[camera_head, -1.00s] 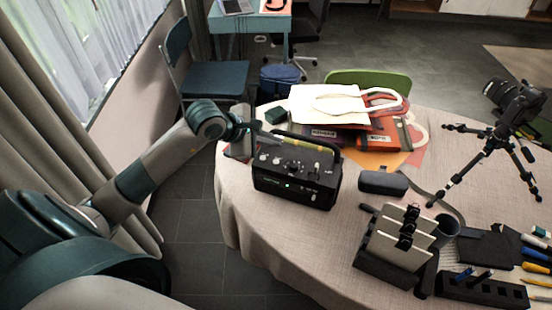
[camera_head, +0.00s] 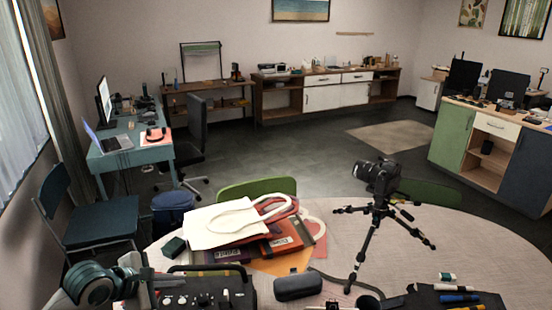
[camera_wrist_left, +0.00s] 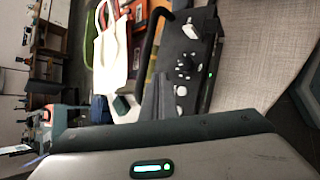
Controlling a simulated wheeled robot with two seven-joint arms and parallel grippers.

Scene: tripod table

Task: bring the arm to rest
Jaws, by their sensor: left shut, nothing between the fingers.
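My left arm comes in at the bottom left of the head view. My left gripper (camera_head: 146,288) is shut and empty, close to the left end of a black control box (camera_head: 205,290) with knobs and a handle. In the left wrist view the box (camera_wrist_left: 185,65) lies just beyond the dark gripper parts; I cannot tell whether they touch. My right gripper is not in view.
The round table (camera_head: 460,232) holds white and orange bags (camera_head: 225,225), a small green box (camera_head: 174,247), a black case (camera_head: 298,286) and a camera on a tripod (camera_head: 368,240). A green chair (camera_head: 256,187) stands behind it. A blue chair (camera_head: 98,220) stands left.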

